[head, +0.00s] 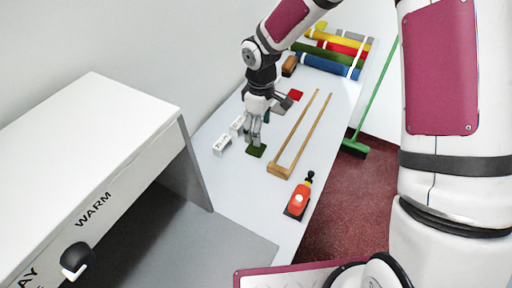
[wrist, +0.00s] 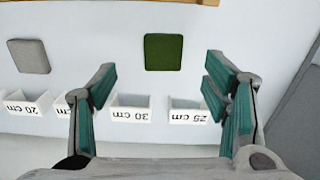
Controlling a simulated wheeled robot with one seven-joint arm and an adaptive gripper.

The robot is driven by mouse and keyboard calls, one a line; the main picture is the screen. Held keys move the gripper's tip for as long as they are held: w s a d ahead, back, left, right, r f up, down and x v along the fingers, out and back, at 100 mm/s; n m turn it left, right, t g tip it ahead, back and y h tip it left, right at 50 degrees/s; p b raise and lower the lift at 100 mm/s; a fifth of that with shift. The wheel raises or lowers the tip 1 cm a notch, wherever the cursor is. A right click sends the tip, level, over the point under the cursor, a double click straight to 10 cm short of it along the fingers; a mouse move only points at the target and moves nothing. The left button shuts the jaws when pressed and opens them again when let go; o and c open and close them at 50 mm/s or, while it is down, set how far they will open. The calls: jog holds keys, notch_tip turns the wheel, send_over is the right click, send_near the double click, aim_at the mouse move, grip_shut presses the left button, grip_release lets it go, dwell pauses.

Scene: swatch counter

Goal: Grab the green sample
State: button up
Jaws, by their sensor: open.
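The green sample (head: 257,151) is a small dark green square lying flat on the white counter. It also shows in the wrist view (wrist: 163,52), beyond and between the fingers. My gripper (head: 258,138) is open and empty, pointing down just above the sample in the head view. In the wrist view its two teal-padded fingers (wrist: 160,80) stand wide apart on either side, and the sample appears whole and not between the pads. Whether a fingertip touches the counter cannot be told.
A grey sample (wrist: 29,56) lies left in the wrist view, near white length-marked holders (wrist: 140,108). In the head view, a wooden two-bar frame (head: 281,171), a red tool (head: 299,199) and a red sample (head: 295,95) are nearby. A white cabinet (head: 90,130) stands left; fabric rolls (head: 328,65) lie behind.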

aim_at(260, 149)
notch_tip(260, 149, down, 2)
jog(key=shift+f, duration=0.1)
jog(key=f, duration=0.3)
jog(key=f+p, duration=0.1)
jog(key=shift+s+f, duration=0.15)
jog(key=shift+s, duration=0.25)
jog(key=shift+w+f, duration=0.1)
jog(key=shift+f, duration=0.5)
jog(key=c, duration=0.9)
